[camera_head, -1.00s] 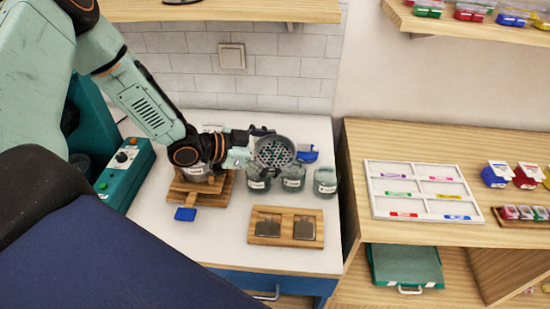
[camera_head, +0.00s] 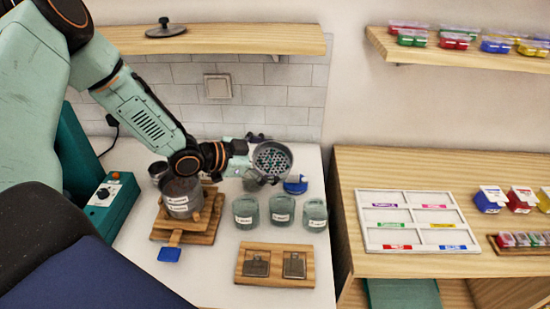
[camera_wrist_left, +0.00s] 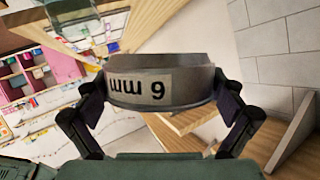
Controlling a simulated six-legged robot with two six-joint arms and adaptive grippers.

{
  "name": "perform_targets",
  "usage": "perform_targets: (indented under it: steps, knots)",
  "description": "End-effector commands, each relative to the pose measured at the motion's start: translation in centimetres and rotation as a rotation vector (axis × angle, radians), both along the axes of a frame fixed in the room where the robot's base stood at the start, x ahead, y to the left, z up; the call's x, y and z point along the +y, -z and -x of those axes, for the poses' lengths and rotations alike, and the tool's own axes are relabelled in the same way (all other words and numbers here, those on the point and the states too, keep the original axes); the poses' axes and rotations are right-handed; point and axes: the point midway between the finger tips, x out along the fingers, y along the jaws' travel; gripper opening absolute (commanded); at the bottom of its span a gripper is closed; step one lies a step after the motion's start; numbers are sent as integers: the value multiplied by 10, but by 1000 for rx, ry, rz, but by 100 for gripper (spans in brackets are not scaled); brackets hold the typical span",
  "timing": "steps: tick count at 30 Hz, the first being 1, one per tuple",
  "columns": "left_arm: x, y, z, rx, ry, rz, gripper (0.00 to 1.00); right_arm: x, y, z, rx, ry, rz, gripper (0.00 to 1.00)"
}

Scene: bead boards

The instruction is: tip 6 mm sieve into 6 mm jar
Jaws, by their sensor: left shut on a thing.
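My left gripper (camera_head: 257,164) is shut on the 6 mm sieve (camera_head: 271,159), a round grey ring with a perforated bottom. In the head view the sieve is tilted, its holes turned towards the camera, above and behind the jars. In the left wrist view the sieve (camera_wrist_left: 190,86) sits between the fingers, its "6 mm" label upside down. Three greenish glass jars stand in a row below: left jar (camera_head: 245,213), middle jar (camera_head: 282,211), right jar (camera_head: 314,216). Their labels are too small to read, so I cannot tell which is 6 mm. My right gripper is not in view.
A labelled container (camera_head: 181,199) stands on a wooden stand (camera_head: 205,227) at left. A wooden tray (camera_head: 277,278) with two dark plates lies in front of the jars. A blue item (camera_head: 296,185) lies behind them. A shelf (camera_head: 290,42) hangs above.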

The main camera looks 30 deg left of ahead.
Motion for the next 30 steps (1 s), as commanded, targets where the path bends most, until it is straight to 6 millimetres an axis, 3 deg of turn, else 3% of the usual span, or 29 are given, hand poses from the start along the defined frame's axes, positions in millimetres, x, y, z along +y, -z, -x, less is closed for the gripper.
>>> perform_targets:
  steps: [22,30]
  knots:
    - [-3,25,-2,-114,2,-154,62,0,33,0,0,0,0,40]
    - [-7,20,1,-226,2,-305,62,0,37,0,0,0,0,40]
